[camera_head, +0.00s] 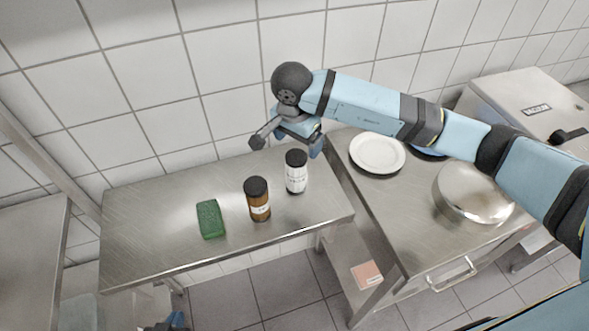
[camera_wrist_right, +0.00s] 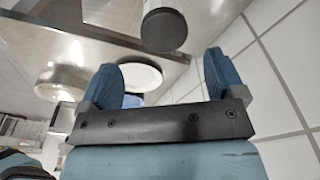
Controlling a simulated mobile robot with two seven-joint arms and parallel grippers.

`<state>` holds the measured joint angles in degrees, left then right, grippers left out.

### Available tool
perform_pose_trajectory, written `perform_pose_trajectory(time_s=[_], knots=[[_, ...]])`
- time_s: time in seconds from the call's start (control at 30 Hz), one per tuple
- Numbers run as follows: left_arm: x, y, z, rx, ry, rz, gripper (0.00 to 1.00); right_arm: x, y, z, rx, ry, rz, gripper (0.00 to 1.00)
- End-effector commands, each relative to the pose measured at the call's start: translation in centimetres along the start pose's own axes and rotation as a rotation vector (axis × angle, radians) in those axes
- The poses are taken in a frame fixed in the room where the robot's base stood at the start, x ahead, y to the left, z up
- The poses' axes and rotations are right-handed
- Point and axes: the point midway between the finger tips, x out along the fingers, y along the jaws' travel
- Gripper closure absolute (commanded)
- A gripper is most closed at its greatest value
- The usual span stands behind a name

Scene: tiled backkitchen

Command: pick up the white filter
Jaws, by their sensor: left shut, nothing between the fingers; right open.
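The white filter (camera_head: 296,180) looks like a small white jar with dark print and a black lid. It stands upright at the right part of the steel table. In the right wrist view, a round black lid (camera_wrist_right: 163,31), apparently the filter's, shows just beyond the fingers. My right gripper (camera_head: 301,138) is open and empty, above and behind the filter near the tiled wall. Its two blue fingers (camera_wrist_right: 163,78) stand wide apart in the wrist view, with no contact visible. My left gripper (camera_head: 177,319) is shut and empty, low at the bottom edge and mostly cut off.
A brown jar with a black lid (camera_head: 258,206) stands left of the filter, with a green sponge (camera_head: 210,219) further left. A gap separates the table (camera_head: 150,218) from the right counter, which holds a white plate (camera_head: 377,153) and a metal lidded pan (camera_head: 474,190).

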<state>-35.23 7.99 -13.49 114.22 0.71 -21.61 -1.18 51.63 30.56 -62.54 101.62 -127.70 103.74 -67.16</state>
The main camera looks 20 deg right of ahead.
Motion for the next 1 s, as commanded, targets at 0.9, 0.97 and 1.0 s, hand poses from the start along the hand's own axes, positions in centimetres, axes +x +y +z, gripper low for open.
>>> perform_pose_trajectory(time_s=[0.9,0.97,1.0], knots=[[-1.6,-0.6,-2.0,0.0,0.003,-0.017,1.0,9.6,-0.5,0.8,0.001,-0.003,-0.002,0.12],[-1.6,-0.6,-2.0,-0.001,0.002,-0.017,1.0,9.6,-0.5,0.8,0.001,-0.003,-0.002,0.12],[-1.6,-0.6,-2.0,-0.001,0.002,-0.017,1.0,9.6,-0.5,0.7,0.001,-0.003,-0.002,0.12]])
